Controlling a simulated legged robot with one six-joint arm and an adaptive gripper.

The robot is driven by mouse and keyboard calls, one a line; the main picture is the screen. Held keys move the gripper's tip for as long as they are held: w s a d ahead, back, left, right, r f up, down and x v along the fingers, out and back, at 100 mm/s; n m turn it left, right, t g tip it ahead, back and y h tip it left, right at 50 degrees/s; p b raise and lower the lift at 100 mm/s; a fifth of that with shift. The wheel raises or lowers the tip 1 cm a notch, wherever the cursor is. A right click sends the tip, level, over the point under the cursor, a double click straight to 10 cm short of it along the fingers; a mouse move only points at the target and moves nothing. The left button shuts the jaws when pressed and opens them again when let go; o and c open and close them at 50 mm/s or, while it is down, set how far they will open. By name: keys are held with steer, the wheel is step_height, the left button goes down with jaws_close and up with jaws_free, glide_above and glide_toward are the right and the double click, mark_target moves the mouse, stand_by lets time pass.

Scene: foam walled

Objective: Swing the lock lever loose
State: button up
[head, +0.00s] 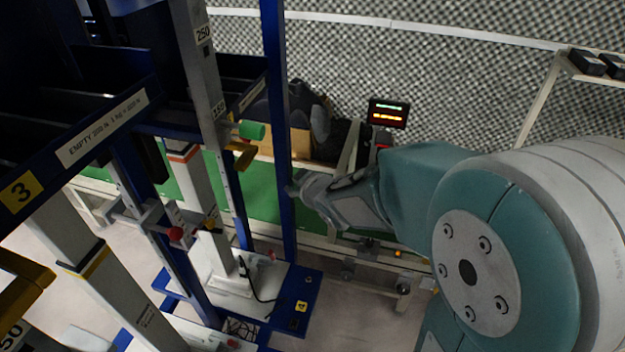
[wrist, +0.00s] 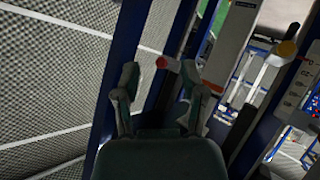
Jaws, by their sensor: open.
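A short pale lever with a red ball knob (wrist: 162,62) shows in the wrist view, just beyond and between my fingertips; it looks like the lock lever. I cannot tell whether the fingers touch it, but they are not closed on it. My gripper (wrist: 160,76) is open and empty. In the head view my gripper (head: 297,187) is beside a blue upright post (head: 277,120), partly hidden by my own arm. Red knobs show in the head view at the left column (head: 175,233) and lower near the base (head: 271,253); I cannot tell which matches.
A green knob (head: 252,130) and a yellow handle (head: 243,155) stick out from the grey column (head: 200,75). A display (head: 388,113) with lit bars stands behind my arm. Blue posts and frames crowd the left. Pale floor (head: 345,310) is open at the bottom middle.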

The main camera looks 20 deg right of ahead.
steer(key=shift+m+h, duration=0.8)
steer(key=shift+m, duration=0.1)
steer(key=s+d+r, duration=0.2)
steer(key=shift+s+d+r, duration=0.15)
steer(key=shift+s+d, duration=0.05)
steer(key=shift+s, duration=0.2)
